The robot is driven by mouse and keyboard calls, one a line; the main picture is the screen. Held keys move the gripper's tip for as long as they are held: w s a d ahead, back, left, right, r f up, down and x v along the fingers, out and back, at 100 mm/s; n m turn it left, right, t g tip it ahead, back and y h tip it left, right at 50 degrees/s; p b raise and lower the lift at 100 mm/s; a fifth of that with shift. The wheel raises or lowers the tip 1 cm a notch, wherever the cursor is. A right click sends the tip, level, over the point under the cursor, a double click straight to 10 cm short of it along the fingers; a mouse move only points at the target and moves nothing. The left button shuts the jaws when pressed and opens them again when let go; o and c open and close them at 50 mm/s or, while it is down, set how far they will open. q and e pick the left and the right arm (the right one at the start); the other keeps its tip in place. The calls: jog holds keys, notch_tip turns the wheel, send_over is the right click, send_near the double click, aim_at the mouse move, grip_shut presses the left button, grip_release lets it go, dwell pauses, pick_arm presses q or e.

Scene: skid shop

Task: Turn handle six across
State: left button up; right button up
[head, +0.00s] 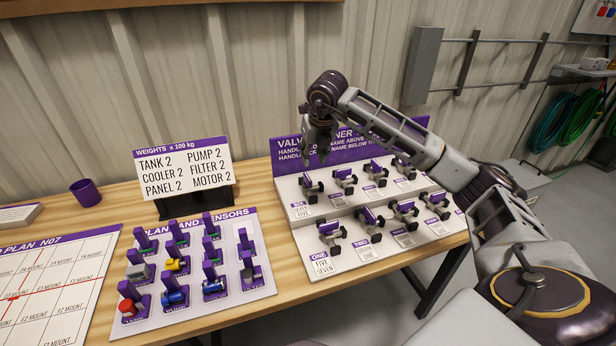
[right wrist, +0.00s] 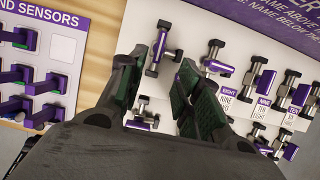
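The valve board (head: 330,208) stands on the bench with two rows of valves. Handle six (head: 308,181) is the leftmost valve of the back row, above the label reading SIX. My right gripper (head: 320,156) points down from above, over that end of the back row and apart from the valve. In the right wrist view the gripper's fingers (right wrist: 157,95) are spread with nothing between them. What looks like handle six (right wrist: 162,46) shows beyond the fingertips, with a narrow purple bar on a grey body. My left gripper is not in view.
Neighbouring valves (head: 345,180) stand close along the row. A white weights sign (head: 184,166), a plant and sensors board (head: 238,290) and a purple cup (head: 86,192) are to the left. My right arm hides part of the board's right side.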

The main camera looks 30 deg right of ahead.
aim_at(308, 177)
jog(key=x, duration=1.2)
jog(key=shift+w+f, duration=0.1)
jog(key=shift+w, duration=0.05)
jog(key=shift+c, duration=0.3)
grip_shut()
